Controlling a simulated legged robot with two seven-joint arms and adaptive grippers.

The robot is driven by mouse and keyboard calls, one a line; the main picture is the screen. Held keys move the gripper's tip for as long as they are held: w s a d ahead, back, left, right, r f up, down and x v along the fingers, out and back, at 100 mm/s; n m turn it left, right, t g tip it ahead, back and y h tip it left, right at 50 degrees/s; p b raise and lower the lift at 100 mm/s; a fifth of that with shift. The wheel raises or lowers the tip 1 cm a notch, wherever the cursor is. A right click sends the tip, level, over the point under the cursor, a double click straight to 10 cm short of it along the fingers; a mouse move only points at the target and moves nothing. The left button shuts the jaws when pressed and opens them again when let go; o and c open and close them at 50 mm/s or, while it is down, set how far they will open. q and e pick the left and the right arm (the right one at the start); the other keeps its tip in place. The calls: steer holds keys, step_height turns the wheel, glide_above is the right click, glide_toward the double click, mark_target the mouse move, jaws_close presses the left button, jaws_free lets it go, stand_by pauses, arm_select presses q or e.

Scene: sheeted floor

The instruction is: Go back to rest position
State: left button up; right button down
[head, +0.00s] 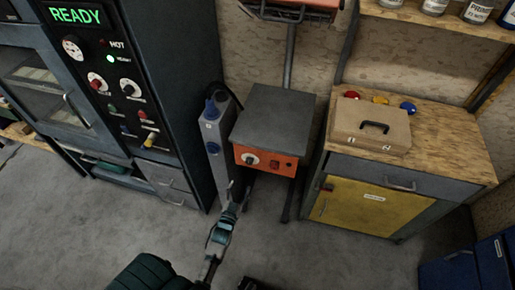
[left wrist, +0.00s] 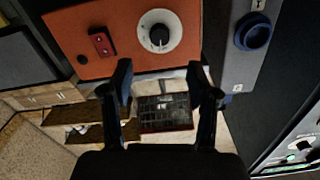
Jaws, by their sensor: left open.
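My left arm reaches up from the bottom of the head view. My left gripper (head: 236,192) is near the floor side of the grey unit with blue knobs (head: 214,145) and below left of the orange-fronted box (head: 266,160). In the left wrist view its two dark fingers (left wrist: 160,85) are spread apart with nothing between them. Beyond the fingertips that view shows the orange panel (left wrist: 85,50) with a white dial (left wrist: 158,34) and a red switch (left wrist: 101,42). My right gripper does not show clearly in either view.
A control cabinet (head: 108,75) reading READY stands at left. At right, a wooden-topped workbench (head: 450,140) with a yellow door (head: 370,205) carries a tan case (head: 370,128) and coloured buttons. Blue bins (head: 455,270) sit at the lower right. The grey floor (head: 320,255) is open in front.

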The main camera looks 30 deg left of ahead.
arm_select(q)
steer(key=s+d+f+m+g+h+p, duration=0.1)
steer(key=s+d+f+g, duration=0.25)
steer(key=f, duration=0.25)
steer(key=s+d+f+g+h+p, duration=0.1)
steer(key=s+d+f+g+h, duration=0.1)
steer(key=s+f, duration=0.3)
steer(key=s+d+f+m+g+h+p, duration=0.1)
steer(key=s+d+f+g+p, duration=0.15)
steer(key=f, duration=0.35)
steer(key=s+d+f+g, duration=0.2)
steer(key=s+f+g, duration=0.1)
steer(key=s, duration=0.6)
steer(key=s+d+f+g, duration=0.1)
steer(key=s+f+g, duration=0.3)
steer(key=s, duration=0.5)
steer(key=shift+s+d+f+m+g+h+p, duration=0.15)
steer(key=shift+d+f+m+g+h+p, duration=0.2)
steer(key=shift+f, duration=0.3)
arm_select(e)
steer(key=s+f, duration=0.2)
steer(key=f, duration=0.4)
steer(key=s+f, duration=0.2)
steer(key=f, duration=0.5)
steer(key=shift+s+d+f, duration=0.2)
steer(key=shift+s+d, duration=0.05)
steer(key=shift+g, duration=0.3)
